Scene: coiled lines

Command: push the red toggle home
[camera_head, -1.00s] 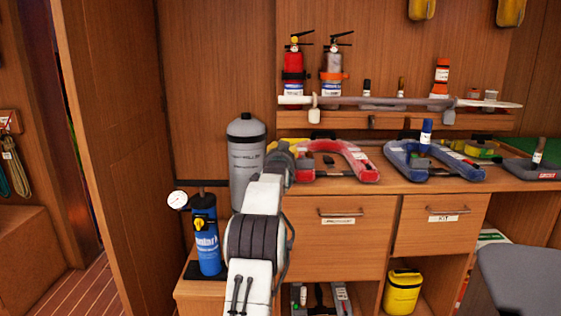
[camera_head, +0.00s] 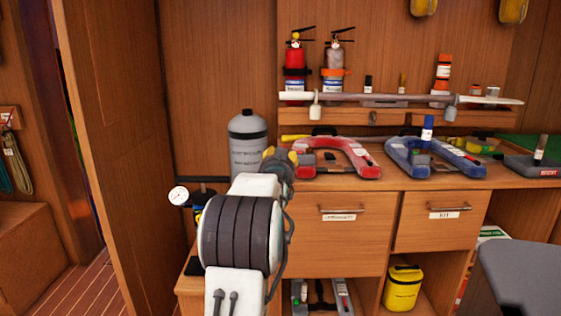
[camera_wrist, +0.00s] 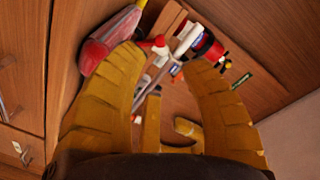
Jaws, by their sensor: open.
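My gripper (camera_head: 281,157) is just left of the red horseshoe-shaped vest (camera_head: 350,158) on the counter, in the head view. It is partly hidden by my own arm. In the wrist view its two yellow fingers are spread apart, open and empty (camera_wrist: 163,62). The red vest (camera_wrist: 108,42) shows beyond the left fingertip. A small red knob-like piece (camera_wrist: 160,42) with white beside it shows between the fingertips. I cannot tell whether this is the red toggle, and no toggle is clear in the head view.
A grey cylinder (camera_head: 247,145) stands close to the left of my gripper. A blue vest (camera_head: 432,160) lies right of the red one. Above the counter, a long pole (camera_head: 400,98) runs in front of a shelf with extinguishers (camera_head: 295,75). A gauge (camera_head: 179,195) is at left.

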